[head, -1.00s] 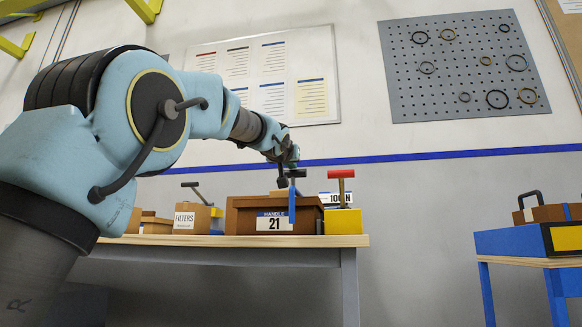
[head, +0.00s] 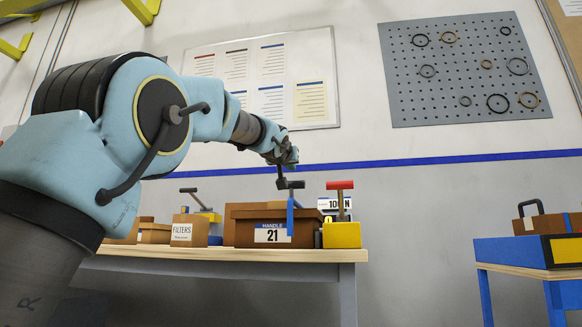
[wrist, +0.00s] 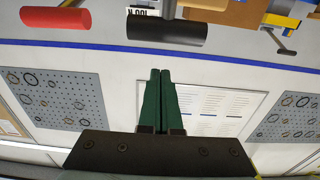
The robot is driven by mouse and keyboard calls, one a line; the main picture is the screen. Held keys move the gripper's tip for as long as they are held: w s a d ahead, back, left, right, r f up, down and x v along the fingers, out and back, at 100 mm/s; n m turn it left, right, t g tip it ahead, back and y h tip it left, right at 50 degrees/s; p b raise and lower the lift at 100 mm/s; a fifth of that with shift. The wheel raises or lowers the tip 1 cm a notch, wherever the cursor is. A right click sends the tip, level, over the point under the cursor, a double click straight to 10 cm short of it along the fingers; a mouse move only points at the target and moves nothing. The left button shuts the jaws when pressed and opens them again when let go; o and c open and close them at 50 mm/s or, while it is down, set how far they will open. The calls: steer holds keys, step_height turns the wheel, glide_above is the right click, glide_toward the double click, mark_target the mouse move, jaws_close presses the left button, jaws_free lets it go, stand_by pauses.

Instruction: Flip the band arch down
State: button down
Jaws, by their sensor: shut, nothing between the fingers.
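No part is clearly marked as the band arch. A brown box (head: 245,227) labelled HANDLE 21 stands on the bench. A blue upright band (head: 290,218) with a dark grey bar handle (head: 291,184) on top stands at its front right. My gripper (head: 281,184) is just left of and close to this handle; I cannot tell whether they touch. In the wrist view my gripper's green fingers (wrist: 160,72) are shut and empty. The dark cylinder (wrist: 166,28) shows just beyond the fingertips, and a red cylinder (wrist: 55,19) is to its left.
A yellow block (head: 341,236) with a red-topped handle (head: 340,185) stands right of the box. A separate table (head: 520,268) at right holds a blue tray (head: 508,251) and a box with a black arched handle (head: 530,206).

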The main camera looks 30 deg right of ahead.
steer(key=s+a+f+b, duration=0.4)
steer(key=s+a+b, duration=0.2)
steer(key=b, duration=0.2)
steer(key=shift+s, duration=0.3)
steer(key=shift+a, duration=0.1)
